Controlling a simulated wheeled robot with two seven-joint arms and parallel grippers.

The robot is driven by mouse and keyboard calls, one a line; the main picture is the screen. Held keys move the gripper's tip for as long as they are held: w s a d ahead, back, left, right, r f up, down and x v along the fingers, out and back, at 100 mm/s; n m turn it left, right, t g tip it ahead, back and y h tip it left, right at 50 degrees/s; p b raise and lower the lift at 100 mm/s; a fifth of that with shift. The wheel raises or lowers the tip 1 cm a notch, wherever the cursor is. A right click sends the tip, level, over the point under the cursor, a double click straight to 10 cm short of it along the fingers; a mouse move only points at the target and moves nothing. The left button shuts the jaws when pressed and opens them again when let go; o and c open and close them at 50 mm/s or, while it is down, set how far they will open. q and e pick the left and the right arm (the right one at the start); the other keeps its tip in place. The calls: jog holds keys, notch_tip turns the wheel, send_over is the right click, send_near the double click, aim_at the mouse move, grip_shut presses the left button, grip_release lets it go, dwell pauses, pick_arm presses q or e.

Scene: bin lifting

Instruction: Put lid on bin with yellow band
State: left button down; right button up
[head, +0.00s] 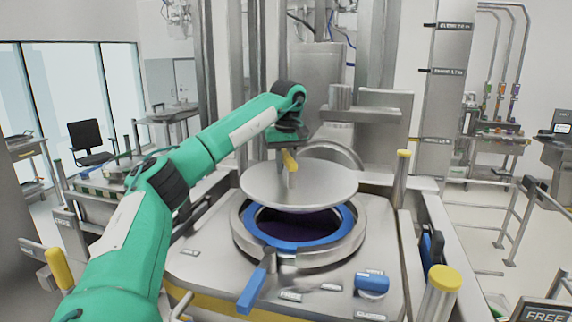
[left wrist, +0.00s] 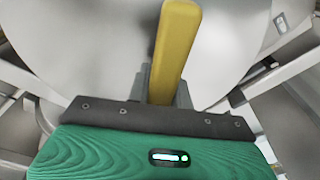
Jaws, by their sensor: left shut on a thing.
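The lid (head: 325,188) is a round grey metal disc with a yellow handle (head: 290,160) on top. My left gripper (head: 287,150) is shut on that handle and holds the lid over the bin. The bin's round steel rim (head: 242,238) has a blue ring (head: 348,222) inside it and a dark opening, partly hidden by the lid. A gap shows between the lid and the front of the rim. A yellow band (head: 235,311) runs low along the front. In the left wrist view, the handle (left wrist: 175,50) rises from between the fingers (left wrist: 165,90), with the lid (left wrist: 90,40) behind.
A blue lever (head: 256,288) sticks out at the front of the rim, and a blue knob (head: 371,284) sits to its right. Yellow-capped posts (head: 444,280) and rails stand at the right. Steel columns and equipment (head: 316,85) rise close behind the lid.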

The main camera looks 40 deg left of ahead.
aim_at(285, 178)
pick_arm(q)
jog(key=shift+s+f, duration=0.1)
jog(key=shift+s, duration=0.05)
jog(key=shift+d+f, duration=0.1)
jog(key=shift+f, duration=4.2)
jog(key=shift+s+f, duration=0.1)
jog(key=shift+f, duration=0.55)
pick_arm(e)
jog(key=shift+s+d+f, duration=0.2)
jog(key=shift+d, duration=0.1)
